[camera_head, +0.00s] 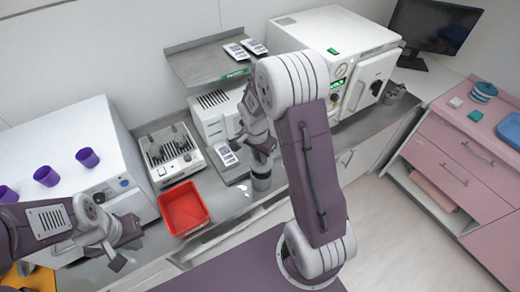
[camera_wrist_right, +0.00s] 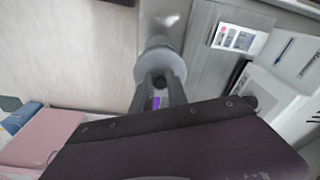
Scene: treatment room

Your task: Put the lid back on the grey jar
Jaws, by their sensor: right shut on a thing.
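The grey jar (camera_head: 261,181) stands upright near the front edge of the metal counter. My right gripper (camera_head: 262,153) is directly above it, pointing down. In the right wrist view the fingers of my right gripper (camera_wrist_right: 158,92) are shut on the dark knob of a round grey lid (camera_wrist_right: 160,62). The lid is over or very near the jar's mouth; I cannot tell whether it touches the rim, as the gripper hides most of it in the head view. My left gripper (camera_head: 124,254) is empty and looks open, low at the left, away from the jar.
A red bin (camera_head: 184,208) stands left of the jar, with a grey instrument device (camera_head: 170,154) behind it. A flat grey device (camera_head: 228,163) lies close behind the jar. A white autoclave (camera_head: 335,45) stands at the right. Purple cups (camera_head: 46,176) sit on a white machine at left.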

